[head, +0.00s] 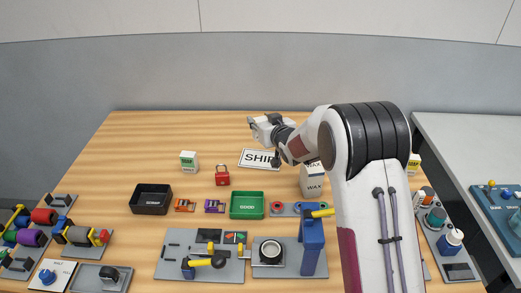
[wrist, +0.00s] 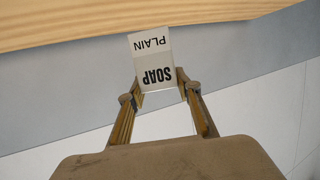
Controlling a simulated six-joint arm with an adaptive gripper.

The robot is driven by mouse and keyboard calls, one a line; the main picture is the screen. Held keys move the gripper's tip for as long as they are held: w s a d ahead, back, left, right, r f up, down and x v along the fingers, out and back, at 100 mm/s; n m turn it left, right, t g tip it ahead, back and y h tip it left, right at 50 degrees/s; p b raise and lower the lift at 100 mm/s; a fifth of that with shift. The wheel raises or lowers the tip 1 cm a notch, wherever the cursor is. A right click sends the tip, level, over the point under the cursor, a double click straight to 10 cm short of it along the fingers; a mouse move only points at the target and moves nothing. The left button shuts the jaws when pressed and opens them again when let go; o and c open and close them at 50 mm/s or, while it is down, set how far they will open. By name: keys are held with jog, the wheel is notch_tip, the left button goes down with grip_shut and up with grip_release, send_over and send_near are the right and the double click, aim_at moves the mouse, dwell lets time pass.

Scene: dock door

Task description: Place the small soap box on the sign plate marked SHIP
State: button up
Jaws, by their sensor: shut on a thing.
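My gripper (wrist: 158,90) is shut on a white and grey soap box (wrist: 155,62) marked SOAP PLAIN, gripped by its two sides. Its lettering is upside down in the wrist view. In the head view my gripper (head: 262,126) is above the far part of the table, over and behind the sign plate; the held box cannot be made out clearly there. The white sign plate marked SHIP (head: 251,155) lies flat on the table, its right end partly covered by my arm. Another soap box (head: 188,161), white and green, stands on the table to the left.
A red padlock (head: 222,176) stands left of the plate. WAX boxes (head: 312,184) stand to its right, partly behind my arm. A black tray (head: 151,199) and green tray (head: 247,206) are nearer. The table (head: 150,130) is clear at the far left.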

jog(key=shift+f, duration=2.65)
jog(key=shift+f, duration=1.9)
jog(key=shift+f, duration=0.1)
jog(key=o, duration=1.2)
jog(key=shift+c, duration=0.2)
jog(key=shift+s, duration=0.1)
